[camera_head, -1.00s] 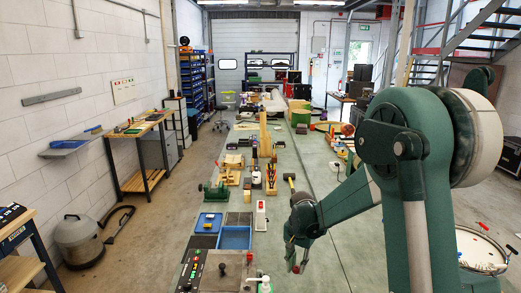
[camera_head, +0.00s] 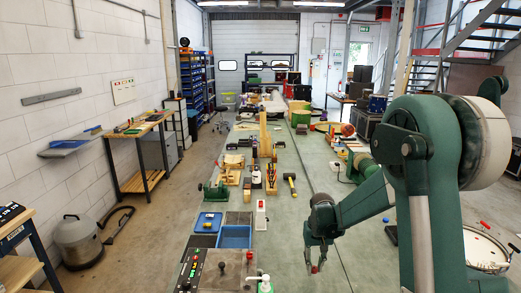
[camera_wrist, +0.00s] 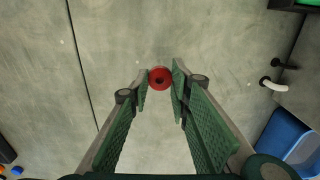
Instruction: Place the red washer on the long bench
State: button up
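The washer appears to be held above the bench top; the exact gap is hard to tell.
A blue tray (camera_head: 235,237), a white box with a red button (camera_head: 261,215) and a control panel (camera_head: 190,270) lie left of my gripper. A hammer (camera_head: 291,184) lies beyond it. The bench surface around and below my gripper is clear.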

dwell(0.5)
jog(key=s+a+r+n+p, duration=0.1)
jog(key=s+a+r, duration=0.1)
jog(key=a, duration=0.6)
jog(key=s+a+r+n+p, duration=0.1)
jog(key=s+a+r, duration=0.1)
jog(key=a, duration=0.6)
jog(key=shift+s+a+r, duration=0.25)
jog(key=shift+s+r, duration=0.1)
jog(key=shift+r, duration=0.5)
jog(key=shift+f, duration=3.15)
jog(key=shift+f, duration=1.85)
jog(key=shift+f+b, duration=0.2)
jog(key=shift+b, duration=0.15)
jog(key=o, duration=0.6)
